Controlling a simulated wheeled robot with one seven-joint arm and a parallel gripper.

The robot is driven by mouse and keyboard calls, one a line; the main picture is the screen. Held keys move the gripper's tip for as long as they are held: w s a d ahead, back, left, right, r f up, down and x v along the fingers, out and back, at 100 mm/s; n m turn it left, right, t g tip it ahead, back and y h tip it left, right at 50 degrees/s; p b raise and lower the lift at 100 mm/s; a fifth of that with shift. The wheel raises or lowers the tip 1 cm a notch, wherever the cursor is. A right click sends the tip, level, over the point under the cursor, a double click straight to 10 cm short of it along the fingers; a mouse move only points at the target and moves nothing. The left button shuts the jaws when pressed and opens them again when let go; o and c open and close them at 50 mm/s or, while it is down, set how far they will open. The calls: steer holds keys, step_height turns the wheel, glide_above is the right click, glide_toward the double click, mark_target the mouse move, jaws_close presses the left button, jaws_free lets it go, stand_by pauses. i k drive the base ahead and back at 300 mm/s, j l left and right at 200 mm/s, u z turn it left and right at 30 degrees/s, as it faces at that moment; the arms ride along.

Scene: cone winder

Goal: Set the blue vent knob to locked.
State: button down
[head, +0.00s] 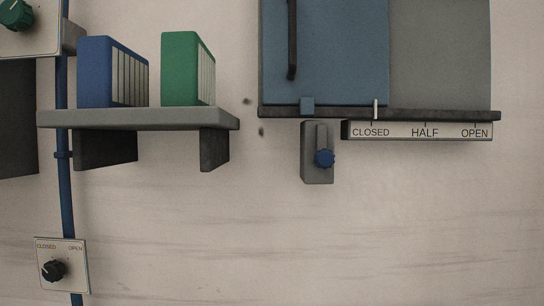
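A vertical slot or bar shows on the block just above the knob. My gripper is not in view.
Above is a blue sliding panel (335,50) with a dark handle (292,40); the white mark is near CLOSED on its scale strip (417,131). A shelf (150,118) holds binders at left. A black knob (53,270) and a green knob (13,14) are farther left. Wall below is clear.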

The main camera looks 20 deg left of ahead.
mark_target(324, 159)
steer(key=u, duration=1)
